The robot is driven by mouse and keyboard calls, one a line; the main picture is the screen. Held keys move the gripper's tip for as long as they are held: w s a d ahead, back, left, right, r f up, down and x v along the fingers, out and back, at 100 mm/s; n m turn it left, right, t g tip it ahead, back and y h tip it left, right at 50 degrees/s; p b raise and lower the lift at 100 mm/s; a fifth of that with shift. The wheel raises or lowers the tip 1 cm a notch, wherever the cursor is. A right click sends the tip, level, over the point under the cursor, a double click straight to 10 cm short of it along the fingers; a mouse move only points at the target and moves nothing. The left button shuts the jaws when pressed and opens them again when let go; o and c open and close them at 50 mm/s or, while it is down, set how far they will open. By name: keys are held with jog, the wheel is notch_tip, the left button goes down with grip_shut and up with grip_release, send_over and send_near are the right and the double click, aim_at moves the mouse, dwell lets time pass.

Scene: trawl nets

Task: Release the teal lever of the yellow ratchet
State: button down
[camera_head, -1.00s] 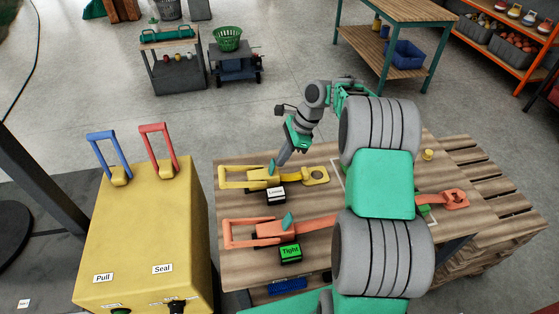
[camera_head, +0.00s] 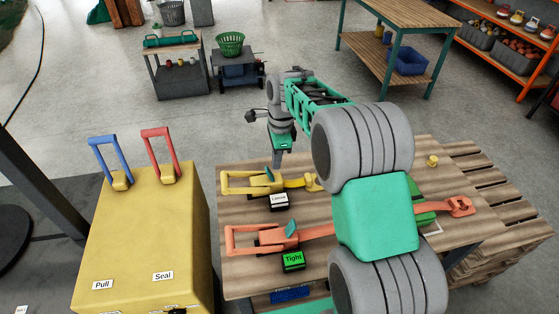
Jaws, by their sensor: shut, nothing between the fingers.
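The yellow ratchet (camera_head: 240,184) lies on the wooden table in the head view, with its long looped handle to the left. Its small teal lever (camera_head: 269,175) stands up from its body. A small black box with a white label (camera_head: 279,200) sits in front of it, reading roughly "Loose". My gripper (camera_head: 278,160) points down just behind the yellow ratchet, slightly right of the teal lever. It is shut and empty; whether it touches the ratchet I cannot tell. My arm hides part of the yellow strap on the right.
An orange ratchet (camera_head: 262,240) with its own teal lever lies nearer, beside a green "Tight" label box (camera_head: 292,261). A yellow cabinet (camera_head: 140,235) with upright blue and red handles stands left. A small yellow object (camera_head: 432,161) sits at the table's back right.

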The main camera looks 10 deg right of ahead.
jog(key=shift+r, duration=0.25)
notch_tip(320, 180, up, 11)
jog(key=d+p, duration=0.2)
jog(key=shift+d+r, duration=0.15)
dwell(0.3)
